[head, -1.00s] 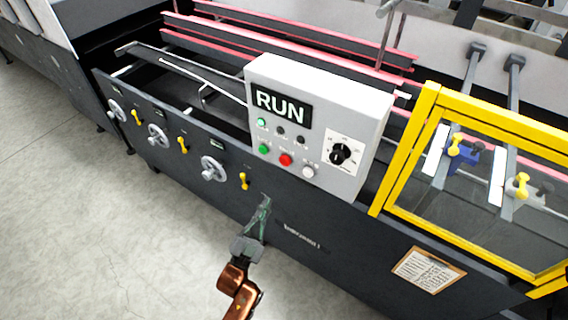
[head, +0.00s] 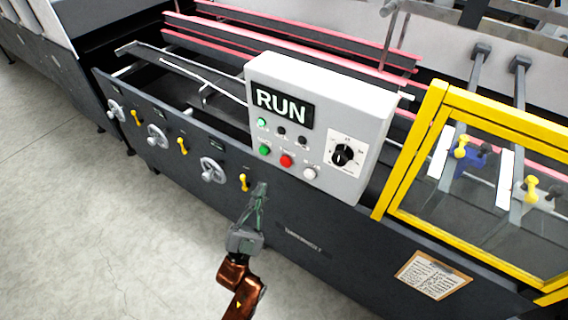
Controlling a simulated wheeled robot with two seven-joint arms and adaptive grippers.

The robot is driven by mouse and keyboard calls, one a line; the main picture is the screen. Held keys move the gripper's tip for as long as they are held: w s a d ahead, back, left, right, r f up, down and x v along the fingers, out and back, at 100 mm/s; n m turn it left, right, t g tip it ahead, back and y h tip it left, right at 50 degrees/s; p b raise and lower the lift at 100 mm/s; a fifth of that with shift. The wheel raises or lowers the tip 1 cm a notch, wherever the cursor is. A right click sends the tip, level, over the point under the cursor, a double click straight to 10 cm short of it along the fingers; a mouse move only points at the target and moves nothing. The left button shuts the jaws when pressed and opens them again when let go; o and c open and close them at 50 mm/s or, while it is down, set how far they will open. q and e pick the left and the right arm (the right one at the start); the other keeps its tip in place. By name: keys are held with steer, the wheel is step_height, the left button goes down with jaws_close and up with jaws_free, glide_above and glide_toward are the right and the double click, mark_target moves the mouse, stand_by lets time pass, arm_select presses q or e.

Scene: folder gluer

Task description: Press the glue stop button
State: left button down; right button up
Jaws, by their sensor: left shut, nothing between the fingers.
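The control box (head: 330,110) is a light grey panel on the machine's front, with a dark display reading RUN (head: 282,107). Its lower row holds a green button (head: 264,150), a red button (head: 286,160) and a white button (head: 310,173). A small green lamp (head: 262,122) is lit above, beside two dark lamps. A black rotary knob (head: 342,155) sits at the right. The button labels are too small to read. My left gripper (head: 260,188) is shut and empty, below the green button and apart from the box. My right gripper is out of view.
Several handwheels, one here (head: 212,170), and yellow levers, one here (head: 244,182), line the machine front left of the box. A yellow-framed guard (head: 405,150) stands to the right. The floor at left is clear.

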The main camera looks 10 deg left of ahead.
mark_target(284, 159)
arm_select(q)
steer(key=w+d+b, duration=0.1)
steer(key=w+d, duration=0.1)
steer(key=w, duration=0.5)
steer(key=shift+d+b, duration=0.25)
steer(key=shift+b, duration=0.05)
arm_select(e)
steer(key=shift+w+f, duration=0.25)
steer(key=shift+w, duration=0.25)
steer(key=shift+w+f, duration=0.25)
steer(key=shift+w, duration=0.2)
arm_select(q)
steer(key=shift+s, duration=0.1)
steer(key=shift+w+d, duration=0.1)
steer(key=shift+w, duration=0.3)
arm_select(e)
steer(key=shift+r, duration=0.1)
